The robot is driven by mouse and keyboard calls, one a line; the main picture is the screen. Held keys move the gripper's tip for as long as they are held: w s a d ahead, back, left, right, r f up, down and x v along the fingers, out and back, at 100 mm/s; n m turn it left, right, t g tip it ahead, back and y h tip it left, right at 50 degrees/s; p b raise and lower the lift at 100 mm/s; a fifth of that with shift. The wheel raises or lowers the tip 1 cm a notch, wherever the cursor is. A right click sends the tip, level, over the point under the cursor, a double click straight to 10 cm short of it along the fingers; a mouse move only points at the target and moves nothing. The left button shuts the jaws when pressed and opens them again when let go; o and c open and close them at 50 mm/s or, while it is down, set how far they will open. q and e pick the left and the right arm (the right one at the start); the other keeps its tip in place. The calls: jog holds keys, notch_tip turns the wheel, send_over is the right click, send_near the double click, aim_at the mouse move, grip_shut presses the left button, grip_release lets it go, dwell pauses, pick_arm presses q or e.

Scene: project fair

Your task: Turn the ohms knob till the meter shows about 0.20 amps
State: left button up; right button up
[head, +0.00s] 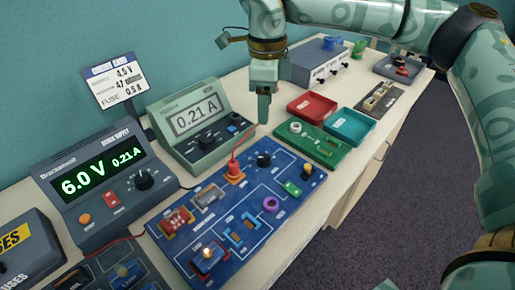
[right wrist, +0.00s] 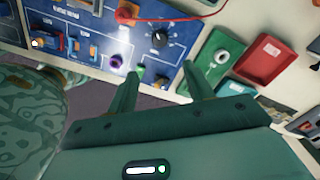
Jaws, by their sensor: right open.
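The ammeter (head: 197,115), a grey-green box at the back of the bench, reads 0.21 A. On the blue circuit board (head: 270,215) in front of it is a black knob (head: 264,159) with a pale pointer. I take it for the ohms knob; its scale is too small to read. The knob also shows in the right wrist view (right wrist: 159,40). My right gripper (head: 257,92) hangs above the board's back right side, apart from the knob. In the right wrist view its two fingers (right wrist: 160,70) are spread and empty. My left gripper is not in view.
The bench supply (head: 145,160) at left shows 6.0 V and 0.21 A. A red lead (head: 245,145) rises from an orange post beside the knob. A lit bulb (head: 206,252) is on the board. A green board (head: 300,145), red tray (head: 312,108) and teal tray (head: 349,126) lie right.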

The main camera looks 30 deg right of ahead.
jog(key=b, duration=0.1)
send_near(264, 156)
notch_tip(264, 156, down, 9)
jog(key=b, duration=0.3)
jog(key=shift+s+r+b, duration=0.1)
jog(key=shift+b, duration=0.25)
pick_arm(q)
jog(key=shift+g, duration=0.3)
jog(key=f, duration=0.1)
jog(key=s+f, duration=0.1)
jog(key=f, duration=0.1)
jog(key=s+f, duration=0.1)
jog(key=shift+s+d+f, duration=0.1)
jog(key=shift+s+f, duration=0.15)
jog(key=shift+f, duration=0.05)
